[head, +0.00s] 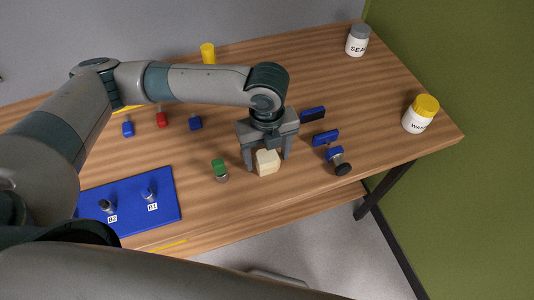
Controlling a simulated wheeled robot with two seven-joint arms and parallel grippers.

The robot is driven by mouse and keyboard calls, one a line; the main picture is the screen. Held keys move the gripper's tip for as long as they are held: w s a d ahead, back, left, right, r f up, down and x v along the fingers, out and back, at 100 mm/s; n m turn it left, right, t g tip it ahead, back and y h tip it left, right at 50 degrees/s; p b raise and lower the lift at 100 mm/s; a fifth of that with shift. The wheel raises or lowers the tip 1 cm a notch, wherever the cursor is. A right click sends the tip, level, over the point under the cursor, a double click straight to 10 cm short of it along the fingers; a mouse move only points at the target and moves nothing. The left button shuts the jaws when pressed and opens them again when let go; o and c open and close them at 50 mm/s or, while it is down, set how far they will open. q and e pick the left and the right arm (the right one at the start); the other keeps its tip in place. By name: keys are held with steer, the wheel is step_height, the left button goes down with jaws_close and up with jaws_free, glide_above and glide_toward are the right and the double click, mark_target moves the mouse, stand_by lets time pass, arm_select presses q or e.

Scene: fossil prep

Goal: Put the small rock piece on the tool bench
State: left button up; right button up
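A small cream-coloured, blocky piece (267,162), which looks like the rock piece, rests on the wooden bench (230,225) near its front edge. My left gripper (268,164) points down over it, with one finger on each side. The fingers are open, with a visible gap between each finger and the piece. The gripper's body hides the bench behind the piece. My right gripper is not in view.
Blue-handled brushes (326,138) lie to the right. A blue mat (165,208) with two labelled tools is at the left.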

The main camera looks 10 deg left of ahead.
mark_target(268, 155)
arm_select(q)
step_height(268, 155, up, 12)
steer(key=b, duration=0.2)
steer(key=shift+r+b, duration=0.15)
steer(key=shift+b, duration=0.15)
stand_by(0.3)
steer(key=shift+d, duration=0.15)
stand_by(0.4)
